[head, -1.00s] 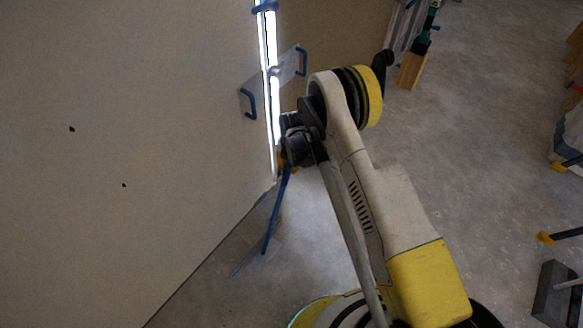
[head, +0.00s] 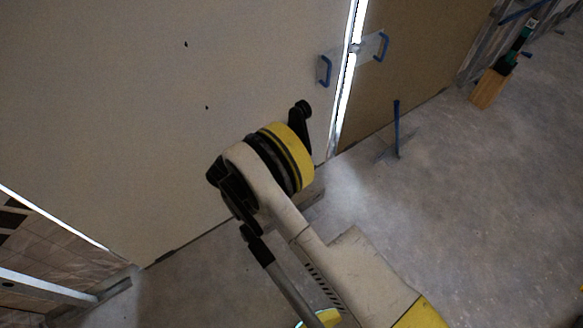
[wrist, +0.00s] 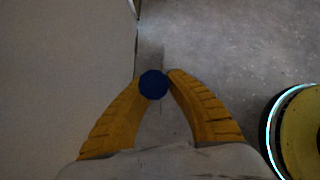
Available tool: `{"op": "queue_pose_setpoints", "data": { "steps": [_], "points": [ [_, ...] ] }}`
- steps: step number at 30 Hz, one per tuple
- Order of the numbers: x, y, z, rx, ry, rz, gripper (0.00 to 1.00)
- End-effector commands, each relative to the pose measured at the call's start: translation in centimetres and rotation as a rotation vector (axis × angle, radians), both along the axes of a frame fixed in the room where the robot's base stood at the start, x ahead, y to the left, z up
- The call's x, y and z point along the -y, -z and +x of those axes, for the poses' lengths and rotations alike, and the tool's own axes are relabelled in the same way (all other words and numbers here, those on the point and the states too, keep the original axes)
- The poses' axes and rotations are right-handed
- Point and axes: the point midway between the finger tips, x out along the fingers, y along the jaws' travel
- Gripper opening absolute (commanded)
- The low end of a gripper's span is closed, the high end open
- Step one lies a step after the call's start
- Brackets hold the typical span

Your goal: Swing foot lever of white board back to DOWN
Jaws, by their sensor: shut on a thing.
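The white board (head: 150,120) stands upright and fills the left and middle of the head view; its face also shows at the left of the wrist view (wrist: 60,60). In the wrist view my gripper (wrist: 154,85) has its two yellow fingers shut on a blue round bar end (wrist: 153,84), seen end-on. It looks like the foot lever of the white board, close to the board's face. My arm hides the gripper and this lever in the head view, so the lever's angle cannot be told.
A brown board (head: 415,70) stands right of a bright gap. Another blue lever (head: 397,130) stands upright before it. Two blue handles, one of them here (head: 324,71), sit beside the gap. A wooden block (head: 488,88) lies farther right. The floor (head: 470,220) at right is clear.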

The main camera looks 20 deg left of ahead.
Motion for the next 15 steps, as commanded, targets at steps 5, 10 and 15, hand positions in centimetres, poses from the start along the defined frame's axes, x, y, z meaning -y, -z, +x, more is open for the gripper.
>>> {"op": "queue_pose_setpoints", "data": {
  "steps": [5, 10, 15],
  "points": [
    [-2.0, 1.0, -2.5, 0.043, -0.002, -0.036, 0.0],
    [-2.8, 1.5, -3.5, 0.064, 0.0, -0.051, 0.0],
    [-3.0, 1.6, -3.8, 0.07, 0.001, -0.055, 0.0]
  ]
}}
